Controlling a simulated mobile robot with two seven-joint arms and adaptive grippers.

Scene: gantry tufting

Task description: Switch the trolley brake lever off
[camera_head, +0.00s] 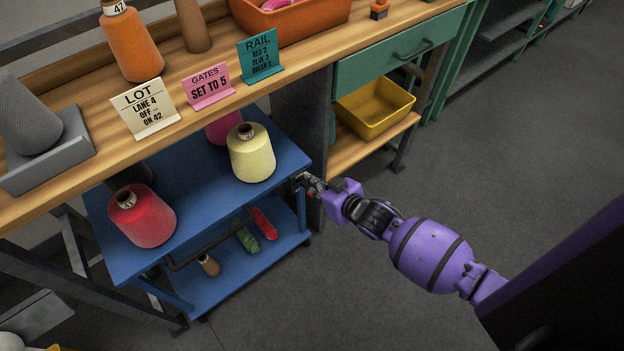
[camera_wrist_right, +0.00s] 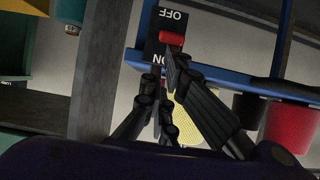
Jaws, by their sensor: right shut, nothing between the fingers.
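The blue trolley (camera_head: 200,186) stands under the workbench edge and carries yarn cones. In the right wrist view, its brake plate (camera_wrist_right: 155,45) is dark, with the words OFF and ON upside down. The lever's red end (camera_wrist_right: 171,39) shows between the two words; its exact setting is hard to tell. My right gripper (camera_head: 310,184) is at the trolley's right end, shut and empty. In the right wrist view its dark fingers (camera_wrist_right: 160,82) reach up close to the red end. I cannot tell whether they touch it. My left gripper is out of view.
The wooden workbench (camera_head: 290,52) overhangs the trolley, with signs, cones and an orange bin. A yellow bin (camera_head: 374,108) sits on a shelf behind my right gripper. Yarn cones (camera_head: 251,155) stand on the trolley top. The grey floor (camera_head: 400,290) in front is clear.

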